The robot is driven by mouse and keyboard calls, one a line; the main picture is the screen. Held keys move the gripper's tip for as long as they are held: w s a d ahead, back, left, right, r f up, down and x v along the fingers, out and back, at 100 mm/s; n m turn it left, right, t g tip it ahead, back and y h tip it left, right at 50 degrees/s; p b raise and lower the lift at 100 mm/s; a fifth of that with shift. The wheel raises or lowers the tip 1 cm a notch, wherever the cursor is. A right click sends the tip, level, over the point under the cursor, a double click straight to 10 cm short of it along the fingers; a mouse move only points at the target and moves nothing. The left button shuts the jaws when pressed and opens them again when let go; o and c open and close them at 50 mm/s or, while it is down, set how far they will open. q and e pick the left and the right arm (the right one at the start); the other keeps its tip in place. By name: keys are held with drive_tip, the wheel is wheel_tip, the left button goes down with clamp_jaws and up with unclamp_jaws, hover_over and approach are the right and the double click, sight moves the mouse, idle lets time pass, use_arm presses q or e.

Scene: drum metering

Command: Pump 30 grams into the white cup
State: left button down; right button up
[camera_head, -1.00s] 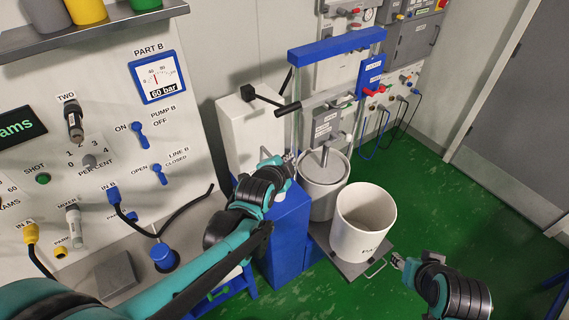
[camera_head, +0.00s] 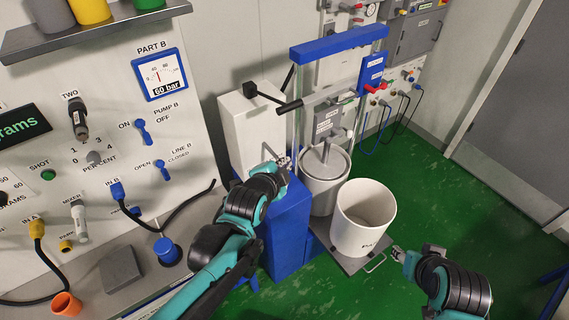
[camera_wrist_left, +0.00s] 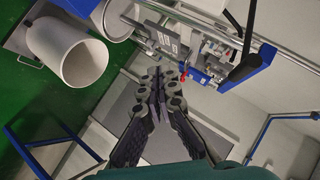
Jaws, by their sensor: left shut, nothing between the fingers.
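A large white open container (camera_head: 362,218) stands on a grey plate at centre right; it also shows in the left wrist view (camera_wrist_left: 72,52). I cannot tell whether it is the task's white cup; no smaller white cup stands out. The drum pump frame with a blue crossbar (camera_head: 338,47) stands behind it, over a grey-white drum (camera_head: 325,178). A black-handled lever (camera_head: 270,98) sticks out left of the frame. My left gripper (camera_head: 283,163) is shut and empty near the blue cabinet, left of the drum. My right gripper (camera_head: 398,254) is right of the container, near the plate's wire handle.
An orange cup (camera_head: 66,303) is at lower left. Grey, yellow and green cups stand on the shelf (camera_head: 85,32). Green floor is clear at right.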

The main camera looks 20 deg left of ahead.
idle(0.4)
use_arm(q)
drive_tip(key=w+a+r+n+g+h+p, duration=0.1)
drive_tip(key=w+a+r+g+h+p, duration=0.1)
drive_tip(key=r+p, duration=0.5)
drive_tip(key=w+a+r+n+g+h+p, duration=0.1)
drive_tip(key=r+p, duration=0.7)
drive_tip(key=r, duration=0.8)
drive_tip(key=w+a+n+g, duration=0.1)
drive_tip(key=w+a, duration=0.1)
drive_tip(key=a, duration=0.1)
drive_tip(key=shift+h, duration=0.4)
drive_tip(key=shift+w, duration=0.15)
drive_tip(key=p, duration=0.1)
hover_over(293, 103)
drive_tip(key=s, duration=0.3)
wheel_tip(293, 103, down, 7)
drive_tip(key=shift+w+a+f, duration=0.15)
drive_tip(key=shift+a+f, duration=0.1)
drive_tip(key=shift+f, duration=0.3)
drive_tip(key=shift+w+a+f, duration=0.1)
drive_tip(key=shift+a+f, duration=0.1)
drive_tip(key=shift+f, duration=0.35)
drive_tip(key=shift+a+f+p, duration=0.1)
drive_tip(key=shift+f+p, duration=0.2)
drive_tip(key=shift+f, duration=0.5)
drive_tip(key=shift+f, duration=0.1)
